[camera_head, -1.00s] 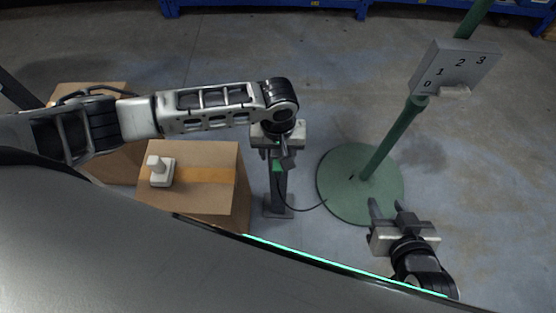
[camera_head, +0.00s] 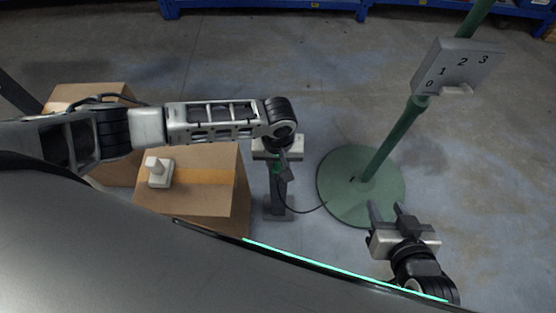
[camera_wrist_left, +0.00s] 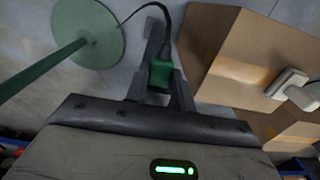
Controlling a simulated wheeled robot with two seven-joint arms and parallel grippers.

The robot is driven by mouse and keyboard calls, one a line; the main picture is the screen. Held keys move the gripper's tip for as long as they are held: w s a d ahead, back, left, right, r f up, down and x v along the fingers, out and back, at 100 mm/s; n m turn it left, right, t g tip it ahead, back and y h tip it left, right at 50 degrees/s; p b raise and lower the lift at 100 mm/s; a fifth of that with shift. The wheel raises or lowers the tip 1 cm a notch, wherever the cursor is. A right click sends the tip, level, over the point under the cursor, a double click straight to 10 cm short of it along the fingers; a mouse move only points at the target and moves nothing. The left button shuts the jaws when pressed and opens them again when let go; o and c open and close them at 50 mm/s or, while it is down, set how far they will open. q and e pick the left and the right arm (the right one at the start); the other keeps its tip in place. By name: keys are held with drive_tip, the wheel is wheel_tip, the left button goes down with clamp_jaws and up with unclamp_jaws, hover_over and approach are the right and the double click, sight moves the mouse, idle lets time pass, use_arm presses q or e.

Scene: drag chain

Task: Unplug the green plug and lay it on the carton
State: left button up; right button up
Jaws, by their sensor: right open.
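The green plug (camera_wrist_left: 160,73) shows between the two fingers of my left gripper (camera_wrist_left: 160,88) in the left wrist view, with a finger against each side. A black cable runs from it. In the head view only a small bit of the green plug (camera_head: 277,168) shows beside my left gripper (camera_head: 287,170), in front of a grey post (camera_head: 279,200). Whether the plug still sits in a socket is hidden. The carton (camera_head: 208,208) with orange tape stands left of the post. My right gripper (camera_head: 385,212) is open and empty at the lower right.
A white block with a knob (camera_head: 160,175) sits on the carton's left part; the tape beside it is clear. Another carton (camera_head: 75,95) stands behind, partly under my left arm. A green round base (camera_head: 350,190) carries a pole with a numbered grey box (camera_head: 457,68).

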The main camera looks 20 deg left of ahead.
sight(278, 176)
use_arm(q)
clamp_jaws()
drive_tip(key=shift+s+d+r+p, duration=0.1)
drive_tip(key=shift+s+d+p, duration=0.1)
drive_tip(key=shift+s+p, duration=0.55)
drive_tip(key=shift+s+d+p, duration=0.2)
drive_tip(key=shift+s+p, duration=0.4)
drive_tip(key=shift+p, duration=0.15)
drive_tip(key=shift+s, duration=0.15)
drive_tip(key=shift+s+d+p, duration=0.15)
drive_tip(key=shift+s+p, duration=0.05)
drive_tip(key=shift+p, duration=0.15)
drive_tip(key=shift+s+d+p, duration=0.2)
drive_tip(key=shift+s+p, duration=0.3)
drive_tip(key=shift+s, duration=0.2)
drive_tip(key=shift+s+d+p, duration=0.2)
drive_tip(key=shift+s+p, duration=0.3)
drive_tip(key=shift+s, duration=0.25)
drive_tip(key=shift+s+d+p, duration=0.2)
drive_tip(key=shift+s+p, duration=0.3)
drive_tip(key=shift+s, duration=0.2)
